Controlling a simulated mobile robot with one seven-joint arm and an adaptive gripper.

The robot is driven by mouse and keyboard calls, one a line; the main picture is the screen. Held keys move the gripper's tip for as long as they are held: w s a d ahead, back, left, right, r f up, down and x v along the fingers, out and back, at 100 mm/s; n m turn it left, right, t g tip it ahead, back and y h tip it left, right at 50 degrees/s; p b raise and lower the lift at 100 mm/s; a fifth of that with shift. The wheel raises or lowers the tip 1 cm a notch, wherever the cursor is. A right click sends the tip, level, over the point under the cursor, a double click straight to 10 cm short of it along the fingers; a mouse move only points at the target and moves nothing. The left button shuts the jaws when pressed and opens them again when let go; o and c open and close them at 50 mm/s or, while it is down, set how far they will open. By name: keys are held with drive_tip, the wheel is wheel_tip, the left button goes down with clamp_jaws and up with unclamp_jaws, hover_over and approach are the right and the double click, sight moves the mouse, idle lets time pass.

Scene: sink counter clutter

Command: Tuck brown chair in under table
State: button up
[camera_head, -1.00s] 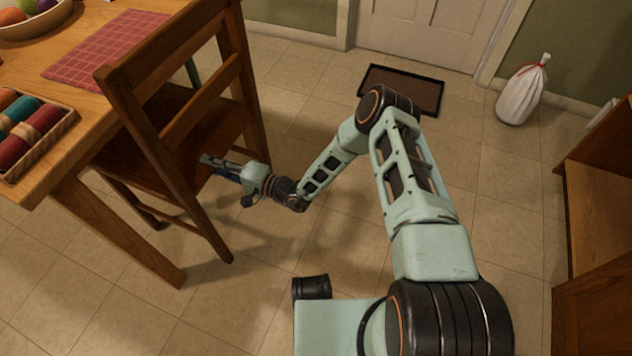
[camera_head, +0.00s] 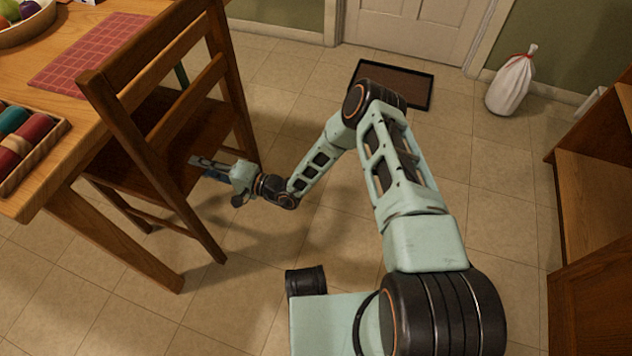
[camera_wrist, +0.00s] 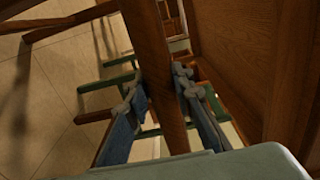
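The brown chair (camera_head: 206,76) stands at the left, its slatted back towards me and its seat (camera_head: 150,140) partly under the edge of the wooden table (camera_head: 90,140). My gripper (camera_head: 203,165) is low behind the chair's back, near seat height. In the wrist view a brown wooden bar of the chair (camera_wrist: 155,45) passes between the two fingers of my gripper (camera_wrist: 160,80). The fingertips lie close against both sides of the bar and look shut on it.
The table holds a red placemat (camera_head: 88,58), a tray of coloured rolls (camera_head: 50,150) and a fruit bowl (camera_head: 35,25). A table leg (camera_head: 115,235) stands left of the chair. A doormat (camera_head: 420,90), white bag (camera_head: 511,85) and wooden shelf (camera_head: 590,200) are beyond open floor.

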drive_tip(key=o, duration=0.5)
drive_tip(key=shift+s+f, duration=0.15)
drive_tip(key=shift+d, duration=0.15)
drive_tip(key=p+v, duration=0.4)
drive_tip(key=v, duration=0.7)
drive_tip(key=shift+d, duration=0.35)
drive_tip(key=shift+s, duration=0.1)
